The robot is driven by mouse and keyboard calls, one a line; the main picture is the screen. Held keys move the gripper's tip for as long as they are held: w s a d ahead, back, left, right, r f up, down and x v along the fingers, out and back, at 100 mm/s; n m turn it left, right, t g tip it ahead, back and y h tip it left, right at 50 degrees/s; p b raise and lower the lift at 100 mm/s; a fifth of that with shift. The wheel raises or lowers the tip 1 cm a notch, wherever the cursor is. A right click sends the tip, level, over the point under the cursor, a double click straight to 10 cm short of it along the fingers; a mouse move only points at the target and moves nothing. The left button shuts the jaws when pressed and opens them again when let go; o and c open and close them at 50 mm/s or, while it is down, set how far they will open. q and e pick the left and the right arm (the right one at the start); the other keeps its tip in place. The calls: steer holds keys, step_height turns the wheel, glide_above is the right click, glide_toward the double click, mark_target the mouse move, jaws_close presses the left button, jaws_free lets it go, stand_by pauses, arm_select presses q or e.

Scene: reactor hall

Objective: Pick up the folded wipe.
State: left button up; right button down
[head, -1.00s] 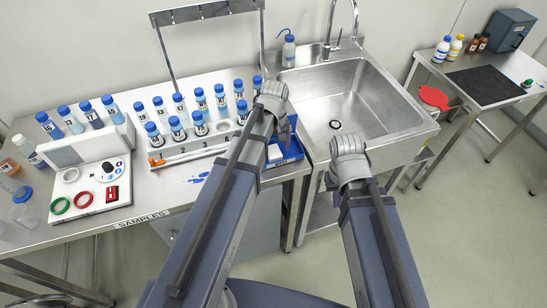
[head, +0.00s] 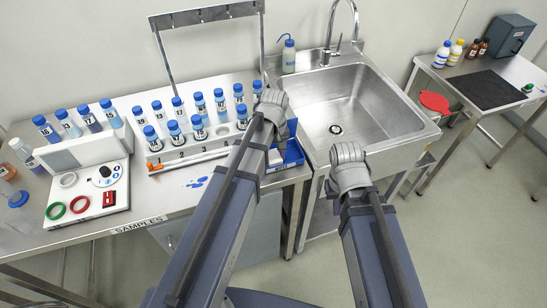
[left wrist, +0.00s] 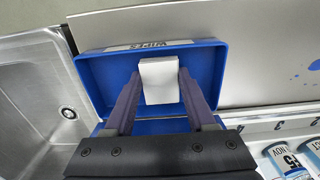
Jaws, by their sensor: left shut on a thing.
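The folded wipe is a small white pad (left wrist: 160,82) in the left wrist view, inside a blue box marked WIPES (left wrist: 93,72). The blue box also shows in the head view (head: 294,152), at the right end of the steel bench and partly behind my left arm. My left gripper (left wrist: 159,74) has a finger on each side of the wipe and is shut on it, with the wipe still within the box walls. In the head view my left wrist (head: 271,104) hides the fingers. My right wrist (head: 349,165) is in front of the sink; its fingers are hidden.
A steel sink (head: 385,92) with a tap adjoins the box on the right. A rack (head: 190,148) of blue-capped vials stands left of the box. Blue spots (head: 196,182) mark the bench front. A white device (head: 90,185) stands further left.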

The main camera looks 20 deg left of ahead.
mark_target(274, 158)
arm_select(q)
steer(key=c, duration=0.3)
steer(key=shift+r, duration=0.15)
step_height(274, 158, up, 18)
steer(key=p, duration=1.8)
steer(key=o, duration=0.7)
steer(key=c, duration=0.6)
steer(key=shift+s+f, duration=0.15)
steer(key=shift+f, duration=0.1)
